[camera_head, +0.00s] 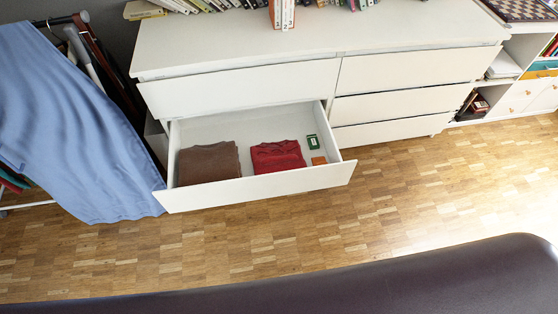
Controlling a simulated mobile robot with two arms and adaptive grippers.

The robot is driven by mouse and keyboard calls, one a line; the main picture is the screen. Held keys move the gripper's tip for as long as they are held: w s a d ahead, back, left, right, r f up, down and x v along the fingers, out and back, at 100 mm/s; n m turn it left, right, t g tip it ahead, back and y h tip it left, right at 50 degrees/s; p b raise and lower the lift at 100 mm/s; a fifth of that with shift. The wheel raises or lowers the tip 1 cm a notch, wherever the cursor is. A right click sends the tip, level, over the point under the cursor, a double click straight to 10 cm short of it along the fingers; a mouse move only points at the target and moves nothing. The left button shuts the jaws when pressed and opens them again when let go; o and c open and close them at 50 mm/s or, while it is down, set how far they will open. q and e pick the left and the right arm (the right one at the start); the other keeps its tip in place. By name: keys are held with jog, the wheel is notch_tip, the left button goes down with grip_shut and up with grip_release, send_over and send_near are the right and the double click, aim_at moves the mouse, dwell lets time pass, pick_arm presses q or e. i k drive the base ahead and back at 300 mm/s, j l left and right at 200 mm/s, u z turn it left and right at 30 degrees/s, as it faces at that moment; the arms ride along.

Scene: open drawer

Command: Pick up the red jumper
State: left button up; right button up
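The red jumper (277,157) lies folded in the open drawer (262,187) of a white dresser, right of the drawer's middle. A folded brown garment (208,162) lies to its left, with a small gap between them. A small green box (313,142) and a small orange-brown item (319,160) lie to its right. Neither of my grippers shows in the head view.
The white dresser (420,73) has its other drawers shut, and books stand along its top. A blue cloth (75,130) hangs from a rack at the left. The wooden floor (400,200) before the drawer is clear. A dark rounded surface (300,290) fills the bottom edge.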

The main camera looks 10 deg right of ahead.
aim_at(279, 157)
jog(key=i+l+u, duration=0.15)
jog(key=l, duration=0.35)
jog(key=i+l+u, duration=0.2)
jog(key=l, duration=0.35)
jog(key=i+l+u, duration=0.15)
jog(key=l, duration=0.4)
jog(key=l+u, duration=0.15)
jog(key=l, duration=0.45)
jog(key=i, duration=0.05)
